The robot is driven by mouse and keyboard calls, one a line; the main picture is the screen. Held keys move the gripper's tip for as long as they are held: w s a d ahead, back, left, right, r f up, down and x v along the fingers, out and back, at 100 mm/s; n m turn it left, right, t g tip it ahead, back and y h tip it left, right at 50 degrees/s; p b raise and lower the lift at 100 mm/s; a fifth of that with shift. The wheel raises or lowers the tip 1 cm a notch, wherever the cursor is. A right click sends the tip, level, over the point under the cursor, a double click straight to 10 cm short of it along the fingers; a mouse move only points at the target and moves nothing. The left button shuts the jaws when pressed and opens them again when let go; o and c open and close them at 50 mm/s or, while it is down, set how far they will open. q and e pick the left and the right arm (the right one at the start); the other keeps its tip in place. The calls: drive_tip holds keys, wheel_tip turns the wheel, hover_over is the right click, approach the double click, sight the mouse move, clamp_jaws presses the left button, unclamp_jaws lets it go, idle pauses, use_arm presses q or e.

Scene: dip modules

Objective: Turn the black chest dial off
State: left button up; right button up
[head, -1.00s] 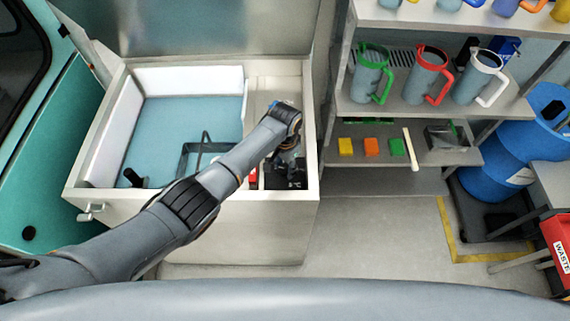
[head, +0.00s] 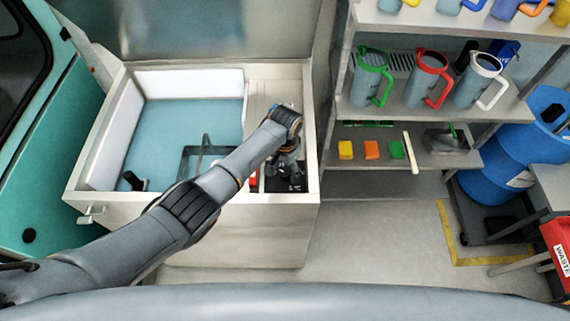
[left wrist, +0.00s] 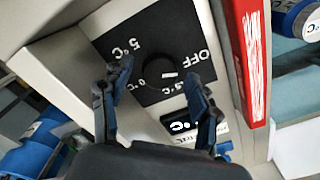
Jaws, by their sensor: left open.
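The black dial (left wrist: 158,78) shows in the left wrist view as a round knob with a short white mark, on a black panel (left wrist: 180,22) lettered OFF, 5°C and 0°C. The panel also shows in the head view (head: 298,186), partly behind my gripper, inside the chest's front right corner. The white chest (head: 240,222) stands with its lid up. My left gripper (left wrist: 157,76) is open, its fingers on either side of the dial in the picture. I cannot tell whether they touch it. In the head view, the left gripper (head: 283,170) hides the dial. My right gripper is not in view.
A red item (left wrist: 248,60) stands beside the panel. The chest holds a blue-floored basin (head: 165,130) with a dark wire-framed container. Shelves (head: 440,118) with several mugs and coloured blocks stand to the right, with a blue barrel (head: 505,170) beyond.

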sight(285, 172)
use_arm(q)
wheel_tip(285, 172, up, 12)
idle(0.5)
drive_tip(key=shift+f, duration=0.1)
idle(0.4)
